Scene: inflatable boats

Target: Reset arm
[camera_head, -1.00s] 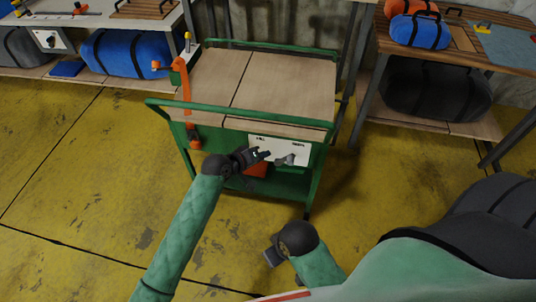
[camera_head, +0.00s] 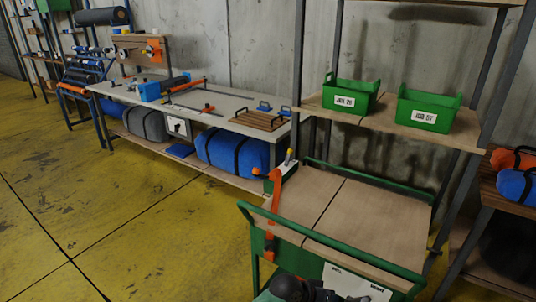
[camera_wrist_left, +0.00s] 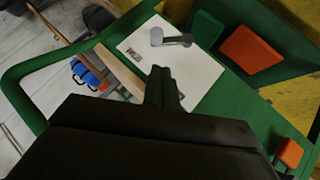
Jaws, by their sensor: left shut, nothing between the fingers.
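My left gripper (camera_head: 325,295) is at the bottom edge of the head view, partly cut off, in front of the green cart's white panel (camera_head: 358,283). In the left wrist view its fingers (camera_wrist_left: 162,85) are together, with nothing between them. They appear in front of the white panel (camera_wrist_left: 185,62), which carries a grey lever handle (camera_wrist_left: 172,38). The fingers look apart from the handle. My right gripper is out of view.
A workbench (camera_head: 225,110) with tools and a blue bag (camera_head: 232,150) beneath stands behind left. A shelf (camera_head: 395,115) holds two green bins (camera_head: 352,92) (camera_head: 430,108). An orange strap (camera_head: 273,205) hangs at the cart's left. Yellow floor (camera_head: 130,220) at left is clear.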

